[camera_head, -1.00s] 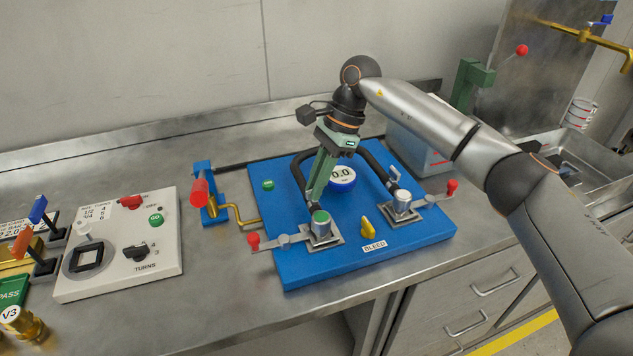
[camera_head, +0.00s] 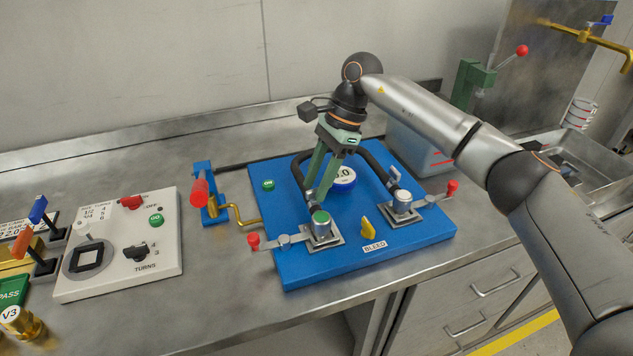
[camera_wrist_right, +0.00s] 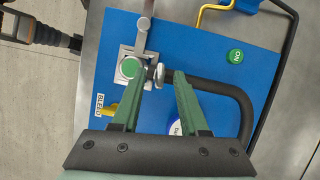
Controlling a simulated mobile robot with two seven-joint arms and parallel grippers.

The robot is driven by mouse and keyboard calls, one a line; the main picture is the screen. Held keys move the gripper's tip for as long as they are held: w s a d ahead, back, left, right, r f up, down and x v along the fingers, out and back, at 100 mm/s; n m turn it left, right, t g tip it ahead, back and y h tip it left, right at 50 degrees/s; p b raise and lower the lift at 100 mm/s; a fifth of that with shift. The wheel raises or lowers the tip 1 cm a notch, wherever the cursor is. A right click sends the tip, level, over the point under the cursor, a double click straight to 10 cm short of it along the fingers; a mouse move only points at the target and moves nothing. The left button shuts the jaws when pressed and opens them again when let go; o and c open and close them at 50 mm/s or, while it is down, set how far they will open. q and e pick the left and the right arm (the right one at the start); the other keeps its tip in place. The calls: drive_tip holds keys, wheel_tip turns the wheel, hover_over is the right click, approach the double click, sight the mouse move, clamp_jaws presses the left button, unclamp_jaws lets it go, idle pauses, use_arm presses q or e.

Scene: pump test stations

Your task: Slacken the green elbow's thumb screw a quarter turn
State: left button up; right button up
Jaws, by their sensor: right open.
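The green-capped elbow (camera_head: 320,218) stands on a square plate at the front of the blue board (camera_head: 300,271). In the right wrist view its green cap (camera_wrist_right: 131,67) shows from above. A small metal thumb screw (camera_wrist_right: 159,74) sticks out at the elbow's side, by the black hose's end. My right gripper (camera_head: 316,198) reaches down just behind the elbow. In the wrist view the right gripper (camera_wrist_right: 159,82) is open, with a fingertip on each side of the thumb screw; contact cannot be told. My left gripper is not in view.
A second elbow (camera_head: 402,202) with a red-knobbed lever stands to the right. A yellow bleed knob (camera_head: 368,228) sits between the elbows. A round gauge (camera_head: 344,178) is behind my fingers. A red-handled crank (camera_head: 200,190) and a white control box (camera_head: 120,250) stand to the left.

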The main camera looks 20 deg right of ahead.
drive_tip(key=v, duration=1.2)
